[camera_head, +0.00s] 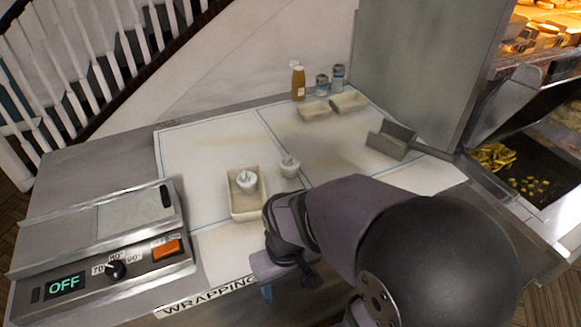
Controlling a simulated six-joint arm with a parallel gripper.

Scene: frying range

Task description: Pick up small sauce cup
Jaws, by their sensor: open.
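One small white sauce cup (246,181) sits inside a shallow beige tray (236,211) on the white work surface. A second small white cup (290,167) stands on the surface just right of the tray. My gripper (287,285) is at the front of the table, below and right of the tray, near the wrapping label. It is open and apart from both cups. My arm hides much of the gripper and the surface behind it.
A heat-sealing unit (68,238) reading OFF is at the left. A sauce bottle (298,83), shakers (322,84) and two beige trays (314,111) stand at the back. A metal scoop (391,139) lies at the right, near the fries bin (530,200). The surface left of the beige tray is clear.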

